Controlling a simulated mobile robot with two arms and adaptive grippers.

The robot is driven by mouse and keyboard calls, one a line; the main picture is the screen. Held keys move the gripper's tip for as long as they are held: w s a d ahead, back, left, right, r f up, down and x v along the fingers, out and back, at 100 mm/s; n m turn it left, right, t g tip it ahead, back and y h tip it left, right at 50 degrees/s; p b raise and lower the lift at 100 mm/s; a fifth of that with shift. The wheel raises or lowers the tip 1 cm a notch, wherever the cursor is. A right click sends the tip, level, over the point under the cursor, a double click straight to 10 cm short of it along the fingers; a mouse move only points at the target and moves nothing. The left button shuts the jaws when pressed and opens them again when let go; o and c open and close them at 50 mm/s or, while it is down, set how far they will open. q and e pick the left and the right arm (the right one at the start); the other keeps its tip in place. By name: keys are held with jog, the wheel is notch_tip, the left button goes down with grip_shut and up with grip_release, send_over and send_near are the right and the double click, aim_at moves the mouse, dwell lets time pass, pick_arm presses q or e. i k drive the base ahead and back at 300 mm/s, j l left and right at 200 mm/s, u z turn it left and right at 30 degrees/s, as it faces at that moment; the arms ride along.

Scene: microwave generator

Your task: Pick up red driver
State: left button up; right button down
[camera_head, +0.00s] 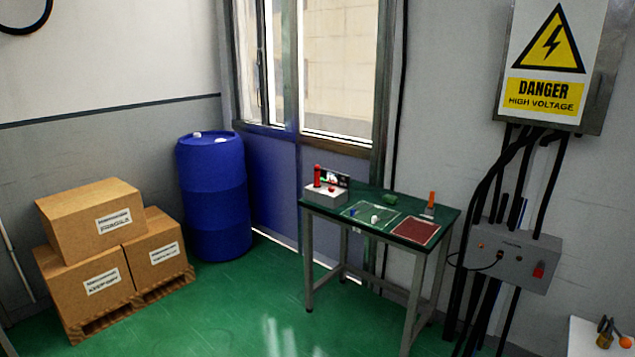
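A small green-topped table (340,208) stands by the window. An upright red cylinder (317,176) stands on a small grey box (326,194) at the table's left end, with another small red part beside it. An upright orange-red handle (431,199) stands near the table's right back edge on a small grey base. At this size I cannot tell which of them is the red driver. Neither of my grippers is in view.
A dark red mat (415,230) and a small green item (389,199) are on the table. A blue barrel (213,205) and stacked cardboard boxes (92,215) stand left. An electrical box (514,258) with cables hangs right. The green floor (250,310) in front is clear.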

aim_at(316, 169)
jog(key=i+j, duration=0.3)
jog(key=i, duration=0.2)
jog(key=i+j, duration=0.3)
jog(key=i, duration=0.2)
jog(key=z, duration=0.05)
